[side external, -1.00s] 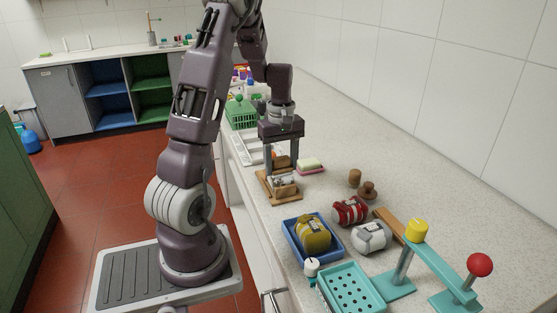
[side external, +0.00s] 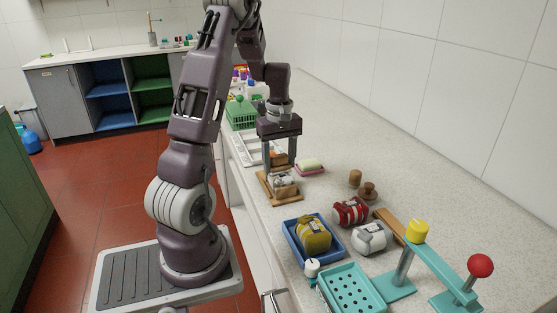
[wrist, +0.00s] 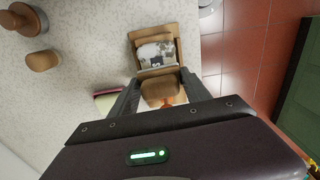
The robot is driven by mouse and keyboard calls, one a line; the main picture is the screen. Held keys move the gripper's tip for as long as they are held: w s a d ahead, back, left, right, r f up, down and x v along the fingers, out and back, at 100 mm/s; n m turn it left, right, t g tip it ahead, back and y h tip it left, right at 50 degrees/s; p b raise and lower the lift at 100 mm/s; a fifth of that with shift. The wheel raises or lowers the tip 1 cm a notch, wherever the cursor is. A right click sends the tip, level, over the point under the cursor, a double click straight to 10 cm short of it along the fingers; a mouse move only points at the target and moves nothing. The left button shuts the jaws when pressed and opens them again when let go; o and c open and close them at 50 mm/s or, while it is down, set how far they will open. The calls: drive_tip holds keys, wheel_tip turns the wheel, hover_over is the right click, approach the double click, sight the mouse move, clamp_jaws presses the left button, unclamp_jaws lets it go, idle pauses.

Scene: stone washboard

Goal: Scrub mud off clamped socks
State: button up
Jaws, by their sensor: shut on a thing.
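A white and grey sock bundle with dark patches (side external: 284,182) lies on a wooden board with a raised frame (side external: 267,193). In the wrist view the sock (wrist: 156,55) lies inside the board's frame (wrist: 134,38). My gripper (side external: 279,163) is shut on a brown wooden block, which looks like a scrubbing brush (side external: 279,158). In the wrist view the block (wrist: 160,93) sits between both fingers, at the board's end just beyond the sock. Its underside is hidden, so I cannot tell whether it touches the board. A small orange part shows behind it.
A soap bar on a pink dish (side external: 310,167) stands right of the board. Nearer are a blue tray (side external: 293,240) with a yellow bundle, red and white bundles, a teal perforated tray (side external: 352,290) and a teal lever stand (side external: 440,268). A green basket (side external: 241,115) stands behind.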

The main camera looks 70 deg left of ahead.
sight(283, 178)
drive_tip(key=shift+d, duration=1.5)
drive_tip(key=shift+a, duration=2.3)
drive_tip(key=shift+d, duration=2.5)
drive_tip(key=shift+a+r, duration=0.1)
drive_tip(key=shift+r, duration=0.2)
wheel_tip(283, 178, up, 7)
drive_tip(key=shift+r, duration=0.15)
